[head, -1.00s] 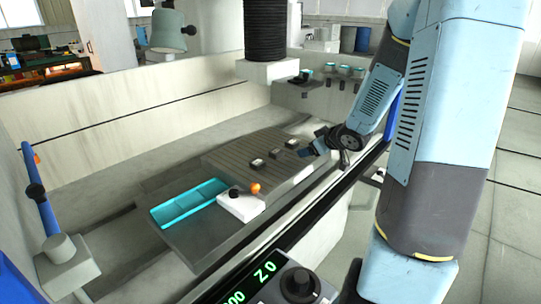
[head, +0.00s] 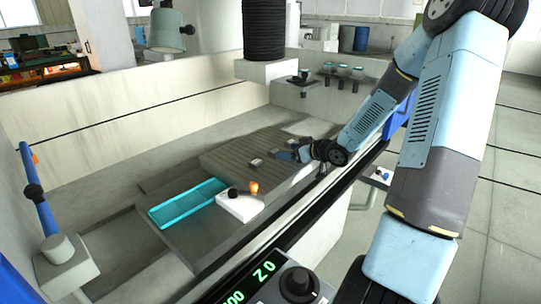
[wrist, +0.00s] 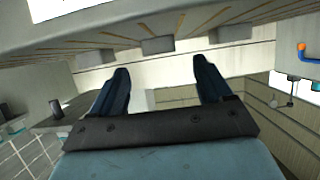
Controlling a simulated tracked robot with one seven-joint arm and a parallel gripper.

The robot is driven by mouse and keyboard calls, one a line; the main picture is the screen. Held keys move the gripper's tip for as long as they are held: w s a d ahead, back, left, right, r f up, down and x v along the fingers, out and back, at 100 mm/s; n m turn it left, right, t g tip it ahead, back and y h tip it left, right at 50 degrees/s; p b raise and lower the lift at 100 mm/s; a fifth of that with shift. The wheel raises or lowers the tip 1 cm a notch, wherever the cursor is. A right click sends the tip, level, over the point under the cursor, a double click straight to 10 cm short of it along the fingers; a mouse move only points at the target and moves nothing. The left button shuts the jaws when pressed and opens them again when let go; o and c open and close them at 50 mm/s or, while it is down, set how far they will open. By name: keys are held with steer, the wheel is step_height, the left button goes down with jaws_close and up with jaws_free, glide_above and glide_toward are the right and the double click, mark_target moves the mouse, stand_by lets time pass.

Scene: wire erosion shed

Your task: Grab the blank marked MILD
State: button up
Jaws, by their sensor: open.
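Small grey metal blanks stand in a row on the slotted plate (head: 228,158). In the head view the front blank (head: 256,163) is clear of my gripper, and a second blank (head: 273,153) is close beside the fingers. A third spot further back is hidden by my gripper. The wrist view appears upside down and shows a left blank (wrist: 108,57), a middle blank (wrist: 158,45) and a right blank (wrist: 231,33) along the plate's edge. No marking is readable, so I cannot tell which is MILD. My gripper (head: 285,154) is open and empty (wrist: 163,75), beside the row.
A cyan-lined trough (head: 187,204) and a white block (head: 240,208) with an orange knob lie in front of the plate. A black bellows column (head: 264,40) hangs behind. Shed walls enclose the bed, and a control panel (head: 270,285) stands at the front.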

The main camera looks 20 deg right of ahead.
steer(key=shift+x, duration=3.2)
steer(key=c, duration=1.3)
